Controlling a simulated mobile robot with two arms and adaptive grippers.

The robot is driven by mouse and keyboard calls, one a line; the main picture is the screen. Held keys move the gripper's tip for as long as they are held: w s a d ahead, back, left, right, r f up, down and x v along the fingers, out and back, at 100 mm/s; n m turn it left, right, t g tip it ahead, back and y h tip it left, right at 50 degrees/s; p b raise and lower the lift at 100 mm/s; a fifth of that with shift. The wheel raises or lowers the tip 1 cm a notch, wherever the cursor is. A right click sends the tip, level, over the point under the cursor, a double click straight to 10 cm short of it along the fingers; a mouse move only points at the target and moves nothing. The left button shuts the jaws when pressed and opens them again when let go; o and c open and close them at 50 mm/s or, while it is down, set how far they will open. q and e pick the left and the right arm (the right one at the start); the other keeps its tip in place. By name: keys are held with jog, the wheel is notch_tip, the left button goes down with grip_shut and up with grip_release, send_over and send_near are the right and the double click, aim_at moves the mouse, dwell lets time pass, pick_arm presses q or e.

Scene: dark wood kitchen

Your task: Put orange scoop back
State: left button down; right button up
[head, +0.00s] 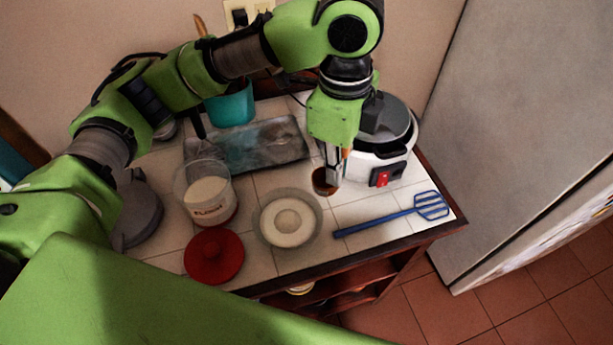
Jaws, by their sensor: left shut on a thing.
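The orange scoop (320,183) is held in my left gripper (333,172), above the tiled counter. Its bowl looks brownish orange and sits low at the fingertips; much of its handle is hidden by the gripper. The gripper points down, between the grey tray and the white cooker. A clear container (189,191) with pale contents and a red label stands to the left, its top uncovered. A red lid (214,256) lies on the counter in front of it. My right gripper is not in view.
A bowl (313,228) with a pale mound stands in the middle front. A blue spatula (383,219) lies to its right. A white cooker (400,167) stands behind. A grey tray (247,148) and a teal holder (238,110) are at the back. A fridge (500,130) stands at right.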

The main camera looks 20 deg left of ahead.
pick_arm(q)
jog(key=w+a+f+m+p, duration=0.1)
jog(key=w+a+f, duration=0.1)
jog(key=w+f, duration=0.1)
jog(key=w+a+f+m+p, duration=0.2)
jog(key=w+f, duration=0.1)
jog(key=f, duration=0.2)
jog(key=w+a+f+m+p, duration=0.1)
jog(key=w+a+f, duration=0.2)
jog(key=f, duration=0.1)
jog(key=shift+w+f, duration=0.25)
jog(key=shift+f, duration=0.1)
jog(key=shift+d+f, duration=0.1)
jog(key=shift+f, duration=0.15)
jog(key=c, duration=2.2)
grip_release()
jog(key=shift+f, duration=0.1)
jog(key=shift+o, duration=0.2)
